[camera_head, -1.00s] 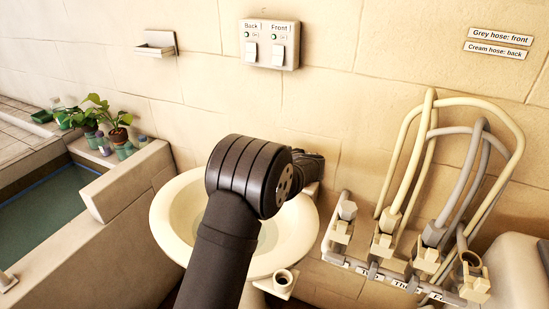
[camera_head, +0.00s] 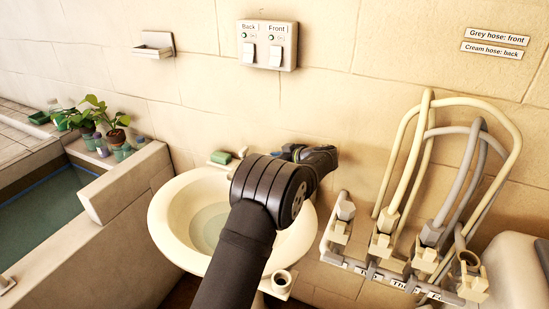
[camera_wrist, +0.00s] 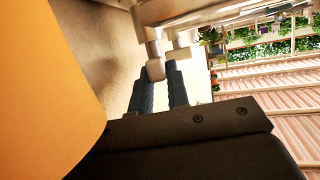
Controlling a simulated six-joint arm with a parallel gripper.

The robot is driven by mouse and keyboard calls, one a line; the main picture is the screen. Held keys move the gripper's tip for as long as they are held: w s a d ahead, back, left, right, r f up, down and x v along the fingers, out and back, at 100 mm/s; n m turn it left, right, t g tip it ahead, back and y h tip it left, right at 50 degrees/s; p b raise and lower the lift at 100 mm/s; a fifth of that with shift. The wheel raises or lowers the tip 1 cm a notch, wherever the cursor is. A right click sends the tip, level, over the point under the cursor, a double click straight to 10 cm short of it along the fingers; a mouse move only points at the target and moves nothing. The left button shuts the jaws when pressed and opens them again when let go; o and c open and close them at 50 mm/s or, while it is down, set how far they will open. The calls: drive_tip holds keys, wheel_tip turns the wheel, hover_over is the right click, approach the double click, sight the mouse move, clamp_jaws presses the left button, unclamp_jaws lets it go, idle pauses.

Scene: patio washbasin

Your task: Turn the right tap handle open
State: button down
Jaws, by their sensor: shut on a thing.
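The white washbasin (camera_head: 165,222) holds some water and stands against the wall. My gripper (camera_wrist: 172,80) is at its back right side in the head view, where my own arm hides its fingertips and the tap.
Valves with cream and grey hoses (camera_head: 430,95) stand close to the right of the gripper. A switch box (camera_head: 268,45) is on the wall above. A green block (camera_head: 220,157) lies on the basin's back rim. Potted plants (camera_head: 115,132) stand at the left.

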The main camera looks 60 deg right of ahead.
drive_tip(key=c, duration=1.4)
unclamp_jaws()
drive_tip(key=v, duration=1.7)
drive_tip(key=shift+s+a, duration=0.15)
drive_tip(key=shift+s, duration=0.1)
